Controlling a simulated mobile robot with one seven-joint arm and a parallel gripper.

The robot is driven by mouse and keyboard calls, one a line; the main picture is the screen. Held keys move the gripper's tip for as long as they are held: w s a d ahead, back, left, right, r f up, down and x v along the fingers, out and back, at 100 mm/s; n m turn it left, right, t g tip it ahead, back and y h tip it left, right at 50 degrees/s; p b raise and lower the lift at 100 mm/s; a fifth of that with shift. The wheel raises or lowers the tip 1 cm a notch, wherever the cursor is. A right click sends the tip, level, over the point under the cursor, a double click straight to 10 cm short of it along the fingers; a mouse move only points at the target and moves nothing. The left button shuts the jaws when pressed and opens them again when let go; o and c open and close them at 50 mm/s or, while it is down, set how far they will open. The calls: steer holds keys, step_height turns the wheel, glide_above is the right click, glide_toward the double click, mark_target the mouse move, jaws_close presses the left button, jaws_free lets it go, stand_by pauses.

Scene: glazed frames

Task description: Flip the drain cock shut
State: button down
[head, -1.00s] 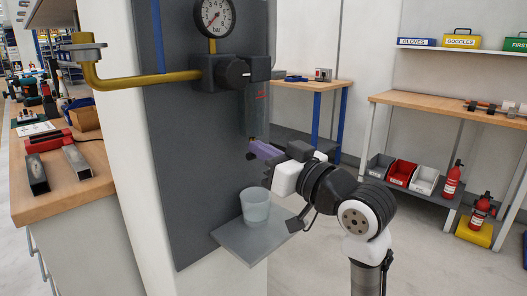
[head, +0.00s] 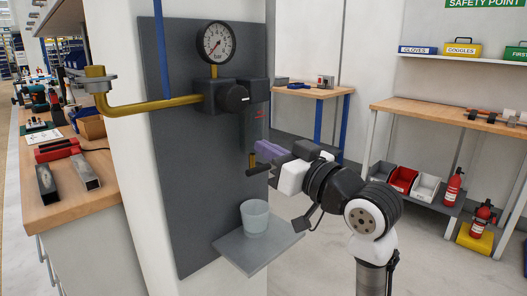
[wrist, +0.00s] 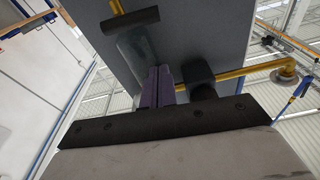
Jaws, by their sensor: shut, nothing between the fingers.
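The drain cock has a brass stem (head: 251,160) under the filter bowl (head: 256,122). Its black lever (head: 257,171) lies roughly level, crosswise to the stem. The wrist view shows the lever (wrist: 131,22) as a dark bar across the end of the brass stem (wrist: 117,6). My gripper (head: 264,149) comes in from the right with its purple fingers pressed together and empty. The fingers are just above the lever in the head view, close to the bowl's lower right; touching cannot be told. In the wrist view the fingers (wrist: 157,85) appear apart from the lever.
A clear cup (head: 255,218) stands on a small grey shelf (head: 240,252) below the cock. The grey back panel (head: 180,180) is close behind. A pressure gauge (head: 216,43) and brass pipe (head: 150,106) are above. Open floor lies to the right.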

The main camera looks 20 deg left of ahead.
steer(key=v, duration=0.7)
steer(key=shift+d+f+b, duration=0.2)
steer(key=shift+f+b, duration=0.15)
steer(key=shift+b, duration=0.05)
